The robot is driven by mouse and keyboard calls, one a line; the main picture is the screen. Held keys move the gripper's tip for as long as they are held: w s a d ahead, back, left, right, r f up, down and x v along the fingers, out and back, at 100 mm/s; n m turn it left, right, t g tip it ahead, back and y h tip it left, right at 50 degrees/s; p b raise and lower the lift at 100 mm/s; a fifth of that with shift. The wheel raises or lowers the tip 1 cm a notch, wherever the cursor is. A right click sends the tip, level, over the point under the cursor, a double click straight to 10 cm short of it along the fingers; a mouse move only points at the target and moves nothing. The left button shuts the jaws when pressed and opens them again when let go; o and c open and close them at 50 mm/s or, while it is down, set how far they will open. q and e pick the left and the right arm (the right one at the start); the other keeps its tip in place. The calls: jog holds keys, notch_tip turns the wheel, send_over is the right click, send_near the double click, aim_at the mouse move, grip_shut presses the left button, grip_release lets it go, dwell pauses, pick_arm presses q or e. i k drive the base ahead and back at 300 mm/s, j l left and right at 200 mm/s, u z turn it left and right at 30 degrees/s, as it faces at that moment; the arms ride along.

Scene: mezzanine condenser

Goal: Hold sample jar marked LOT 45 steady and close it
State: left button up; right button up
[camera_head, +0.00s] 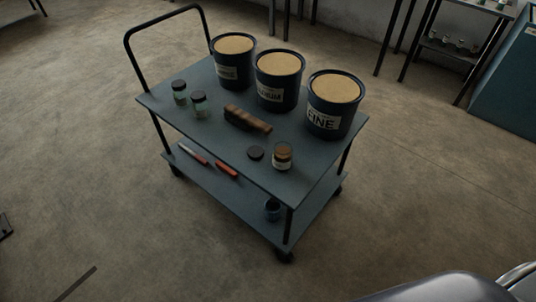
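A small glass jar (283,157) with tan-brown contents and a pale label stands upright near the front right edge of the cart's top shelf. It has no dark lid on it, and its label is too small to read. A round black lid (255,153) lies on the shelf just left of it, apart from the jar. Two other jars, a rear one (180,93) and a nearer one (199,105), stand at the shelf's left with dark lids on; their labels are unreadable. Neither of my grippers shows in the head view.
The cart's top (222,152) also holds a brown brush-like object (247,119) and three dark buckets of tan material, the nearest bucket (334,105) marked FINE. The lower shelf has red-handled tools (227,170) and a small cup (272,210). Floor around the cart is mostly clear.

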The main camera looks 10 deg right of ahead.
aim_at(283, 152)
jog(key=i+j+z, duration=0.15)
jog(key=z, duration=0.35)
jog(key=i+j+z, duration=0.15)
jog(key=z, duration=0.3)
jog(key=i+j+z, duration=0.1)
jog(key=j+z, duration=0.4)
jog(key=i+j+z, duration=0.1)
jog(key=j, duration=0.65)
jog(key=i+j+z, duration=0.15)
jog(key=j, duration=0.6)
jog(key=j+z, duration=0.1)
jog(key=j, duration=0.7)
jog(key=i, duration=0.05)
